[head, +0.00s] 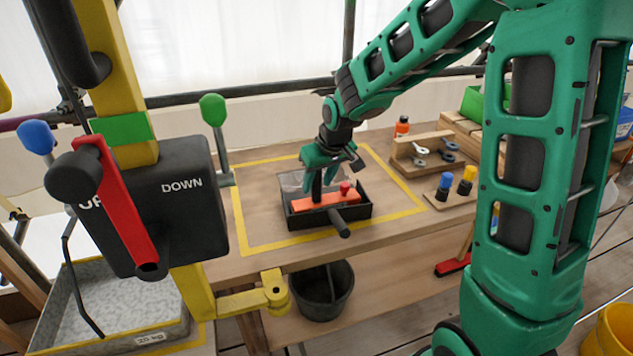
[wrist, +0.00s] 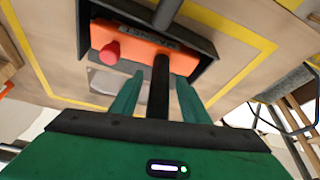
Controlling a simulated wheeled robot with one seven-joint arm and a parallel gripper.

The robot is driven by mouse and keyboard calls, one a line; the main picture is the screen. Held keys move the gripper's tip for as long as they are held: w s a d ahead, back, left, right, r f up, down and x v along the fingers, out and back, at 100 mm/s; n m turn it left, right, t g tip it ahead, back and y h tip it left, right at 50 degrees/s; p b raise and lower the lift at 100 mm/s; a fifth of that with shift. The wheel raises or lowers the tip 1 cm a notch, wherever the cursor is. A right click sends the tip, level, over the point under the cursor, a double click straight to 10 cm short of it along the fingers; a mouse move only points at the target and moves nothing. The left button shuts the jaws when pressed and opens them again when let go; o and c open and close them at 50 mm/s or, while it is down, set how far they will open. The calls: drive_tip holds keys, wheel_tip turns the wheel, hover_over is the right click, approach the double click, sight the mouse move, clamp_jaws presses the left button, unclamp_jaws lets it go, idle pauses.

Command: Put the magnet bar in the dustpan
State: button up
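The magnet bar (head: 325,201) is orange, with a red knob and an upright black post. In the head view it lies within the walls of the black dustpan (head: 358,212), whose handle points toward the front. The wrist view shows the bar (wrist: 135,44) between the dark walls of the dustpan (wrist: 203,70). Whether the bar touches the pan floor is hidden. My gripper (head: 320,178) is above the bar, pointing down. In the wrist view the green fingers of my gripper (wrist: 158,88) stand on both sides of the black post, apart from it, with small gaps.
The dustpan stands on a wooden bench (head: 267,215) inside a yellow taped outline. A tool rack (head: 422,150) and a small block with blue and yellow knobs (head: 450,195) stand to the right. An UP/DOWN lever box (head: 165,205) is at left. A black bucket (head: 322,290) is below.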

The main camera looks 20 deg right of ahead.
drive_tip(key=shift+r, duration=0.1)
drive_tip(key=a+v, duration=0.1)
drive_tip(key=v, duration=1)
drive_tip(key=shift+s+d+r, duration=0.2)
drive_tip(key=shift+d+r, duration=0.2)
drive_tip(key=shift+d, duration=0.1)
drive_tip(key=s+d+f+m+g+h, duration=0.15)
drive_tip(key=s+d+m, duration=0.25)
drive_tip(key=s+d, duration=1.05)
drive_tip(key=s+d+f+m+g, duration=0.1)
drive_tip(key=s+m, duration=0.1)
drive_tip(key=s, duration=0.6)
drive_tip(key=s+d+f+m+g, duration=0.1)
drive_tip(key=s+f+m+g, duration=0.1)
drive_tip(key=s, duration=0.7)
drive_tip(key=shift+s+m+y, duration=0.25)
drive_tip(key=shift+m+y, duration=0.05)
drive_tip(key=shift+y, duration=0.05)
